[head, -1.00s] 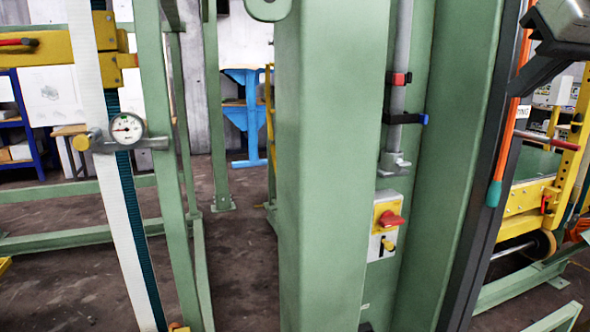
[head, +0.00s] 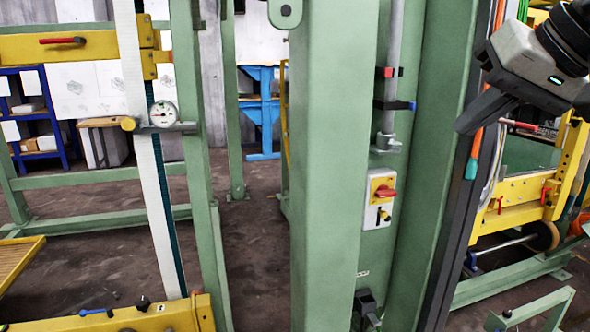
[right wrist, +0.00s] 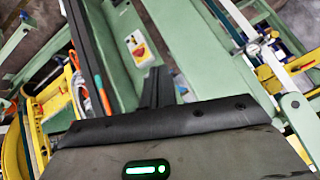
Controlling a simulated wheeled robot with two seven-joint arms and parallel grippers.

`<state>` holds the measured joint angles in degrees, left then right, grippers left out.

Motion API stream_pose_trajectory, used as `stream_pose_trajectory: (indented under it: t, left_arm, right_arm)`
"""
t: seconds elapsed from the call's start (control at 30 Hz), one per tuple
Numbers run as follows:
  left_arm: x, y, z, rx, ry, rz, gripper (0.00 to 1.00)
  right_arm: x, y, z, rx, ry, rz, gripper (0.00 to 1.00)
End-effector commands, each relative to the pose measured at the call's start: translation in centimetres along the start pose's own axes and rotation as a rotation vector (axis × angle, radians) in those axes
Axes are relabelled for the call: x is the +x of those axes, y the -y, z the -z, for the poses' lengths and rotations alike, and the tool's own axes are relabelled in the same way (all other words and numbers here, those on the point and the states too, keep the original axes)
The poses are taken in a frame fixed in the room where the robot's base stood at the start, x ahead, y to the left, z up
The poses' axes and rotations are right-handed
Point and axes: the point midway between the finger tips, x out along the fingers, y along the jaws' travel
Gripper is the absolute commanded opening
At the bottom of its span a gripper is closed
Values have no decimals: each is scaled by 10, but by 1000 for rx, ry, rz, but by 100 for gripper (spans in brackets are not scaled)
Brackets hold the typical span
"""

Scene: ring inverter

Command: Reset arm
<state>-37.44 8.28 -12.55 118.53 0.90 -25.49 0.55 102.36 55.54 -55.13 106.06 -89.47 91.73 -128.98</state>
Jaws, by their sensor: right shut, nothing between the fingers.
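My right gripper (head: 485,118) is at the upper right of the head view, in front of the machine's dark post. Its dark fingers are closed together with nothing between them. In the right wrist view, the closed fingers (right wrist: 158,88) point toward the green frame, apart from it as far as I can tell. A switch box (head: 380,198) with a red handle and a yellow plate is fixed to the green column, left of and below the gripper. The switch box also shows in the right wrist view (right wrist: 139,46). My left gripper is not in view.
A thick green column (head: 335,170) stands in the middle. A pressure gauge (head: 164,114) is on the left frame. A yellow machine part (head: 520,190) is at the right. Blue stands (head: 262,110) are behind. Some floor (head: 100,270) between the frames is bare.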

Motion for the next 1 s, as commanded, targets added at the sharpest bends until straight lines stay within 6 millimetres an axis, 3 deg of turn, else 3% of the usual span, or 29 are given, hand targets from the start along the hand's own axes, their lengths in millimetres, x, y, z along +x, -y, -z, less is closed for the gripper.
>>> stream_pose_trajectory:
  t: [0.27,0.4,0.6,0.77,0.9,0.93,1.0]
  left_arm:
    - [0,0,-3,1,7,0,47]
    - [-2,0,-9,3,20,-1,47]
    - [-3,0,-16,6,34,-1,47]
    - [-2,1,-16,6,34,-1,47]
    - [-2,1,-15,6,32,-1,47]
    - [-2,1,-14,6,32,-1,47]
    - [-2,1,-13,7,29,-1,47]
  right_arm:
    - [73,69,-55,301,278,344,0]
    - [101,118,-96,640,554,582,0]
    - [114,162,-127,1246,1021,829,0]
    - [126,164,-130,1796,1432,935,0]
    - [153,141,-132,2311,1809,958,0]
    - [161,132,-133,-2308,-1801,-912,0]
    - [183,111,-141,-2101,-1625,-736,0]
